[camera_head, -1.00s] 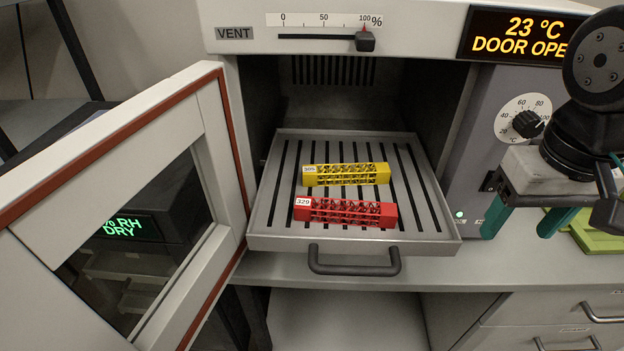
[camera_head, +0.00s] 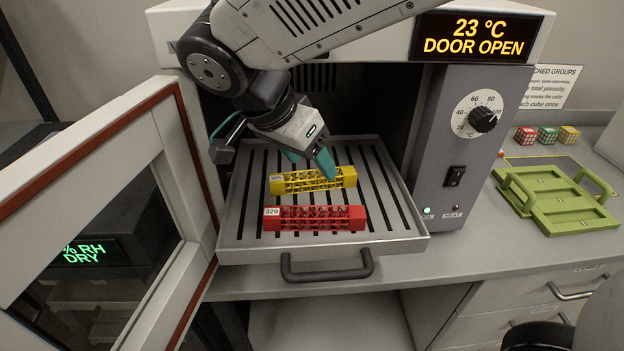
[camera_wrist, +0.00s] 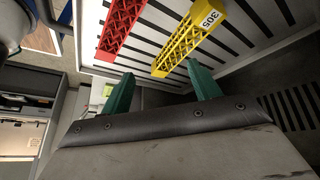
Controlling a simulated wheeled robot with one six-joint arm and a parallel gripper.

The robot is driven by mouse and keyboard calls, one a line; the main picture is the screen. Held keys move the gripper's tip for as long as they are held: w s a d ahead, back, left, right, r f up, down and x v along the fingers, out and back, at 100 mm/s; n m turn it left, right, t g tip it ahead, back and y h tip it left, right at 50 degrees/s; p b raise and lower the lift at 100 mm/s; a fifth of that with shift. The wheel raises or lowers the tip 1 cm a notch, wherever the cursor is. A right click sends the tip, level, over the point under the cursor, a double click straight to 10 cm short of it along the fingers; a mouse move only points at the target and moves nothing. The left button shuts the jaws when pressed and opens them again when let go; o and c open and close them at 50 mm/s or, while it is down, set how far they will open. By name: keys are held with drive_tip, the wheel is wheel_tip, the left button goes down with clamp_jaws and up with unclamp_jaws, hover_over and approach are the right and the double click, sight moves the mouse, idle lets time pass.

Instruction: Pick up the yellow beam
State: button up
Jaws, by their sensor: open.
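The yellow beam (camera_head: 313,180), an open lattice bar with a white label at its left end, lies on the slotted pull-out tray (camera_head: 400,228) behind the red beam. In the wrist view the yellow beam (camera_wrist: 190,38) shows its label "305" and lies ahead of the fingers. My gripper (camera_head: 308,160) is over the back of the tray, its green fingers near the yellow beam. In the wrist view my gripper (camera_wrist: 160,85) is open and nothing is between its fingers. I cannot tell from the head view whether a finger touches the beam.
The red beam (camera_head: 315,218), labelled 329, lies parallel in front of the yellow one. The oven's open door (camera_head: 110,200) stands at the left and its housing (camera_head: 450,150) at the right. A green tray (camera_head: 565,205) and several small cubes (camera_head: 547,135) are on the right bench.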

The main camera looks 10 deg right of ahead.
sight(313, 175)
drive_tip(key=w+f+m, duration=0.1)
drive_tip(key=f, duration=0.1)
drive_tip(key=w+f+m, duration=0.1)
drive_tip(key=f, duration=0.1)
drive_tip(key=w+d+f+m+t, duration=0.1)
drive_tip(key=f+m, duration=0.1)
drive_tip(key=shift+w, duration=0.3)
drive_tip(key=c, duration=1.3)
